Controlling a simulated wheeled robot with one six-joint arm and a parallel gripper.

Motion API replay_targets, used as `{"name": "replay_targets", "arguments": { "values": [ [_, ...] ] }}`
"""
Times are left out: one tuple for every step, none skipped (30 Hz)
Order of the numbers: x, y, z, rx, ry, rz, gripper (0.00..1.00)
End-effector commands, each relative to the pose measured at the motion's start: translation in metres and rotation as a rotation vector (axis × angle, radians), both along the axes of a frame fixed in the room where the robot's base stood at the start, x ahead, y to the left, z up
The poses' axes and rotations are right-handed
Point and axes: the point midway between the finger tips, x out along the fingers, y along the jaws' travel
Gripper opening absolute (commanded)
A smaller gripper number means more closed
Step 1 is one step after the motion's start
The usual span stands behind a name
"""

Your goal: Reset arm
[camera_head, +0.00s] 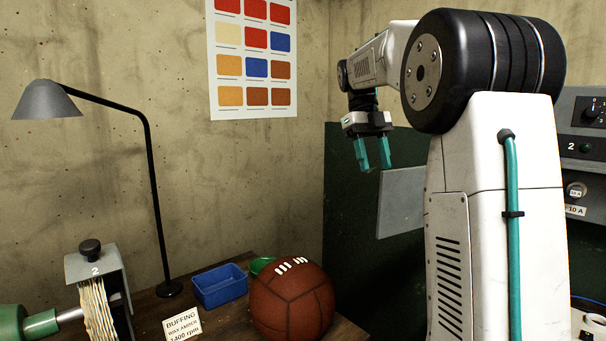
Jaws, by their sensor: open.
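My gripper (373,155) hangs from my arm in the upper right middle of the head view. Its two teal fingers point down and stand apart, with nothing between them. It is in the air, above and to the right of a brown leather ball (292,302) with white laces. The ball rests on the wooden bench (235,312) at the bottom middle. My arm is bent, its large black joint and white link filling the right side of the view.
A blue tray (220,287) and a green object (262,265), partly hidden, sit by the ball. A buffing sign (183,326), a buffing wheel (97,308) and a black lamp (150,150) stand to the left. A dark green panel (345,220) is behind my gripper. A control box (585,130) is far right.

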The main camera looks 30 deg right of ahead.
Motion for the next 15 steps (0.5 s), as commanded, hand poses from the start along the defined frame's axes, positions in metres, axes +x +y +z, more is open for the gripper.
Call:
{"name": "replay_targets", "arguments": {
  "values": [
    [0.0,0.0,0.0,0.0,0.0,0.0,0.49],
    [0.0,0.0,0.0,0.0,0.0,0.0,0.49],
    [0.0,0.0,0.0,0.0,0.0,0.0,0.49],
    [0.0,0.0,0.0,0.0,0.0,0.0,0.49],
    [0.0,0.001,0.0,0.001,-0.001,0.004,0.49],
    [-0.001,0.003,0.0,0.005,-0.003,0.018,0.49],
    [-0.002,0.005,0.0,0.011,-0.007,0.037,0.49],
    [-0.004,0.009,0.0,0.02,-0.013,0.068,0.49],
    [-0.007,0.016,0.0,0.036,-0.024,0.125,0.49],
    [-0.01,0.023,0.0,0.052,-0.034,0.182,0.49],
    [-0.013,0.031,-0.001,0.07,-0.046,0.248,0.49],
    [-0.019,0.043,-0.002,0.099,-0.063,0.354,0.49],
    [-0.024,0.053,-0.004,0.122,-0.077,0.443,0.49],
    [-0.03,0.063,-0.006,0.146,-0.091,0.537,0.49],
    [-0.038,0.077,-0.01,0.178,-0.108,0.668,0.49]
  ]
}}
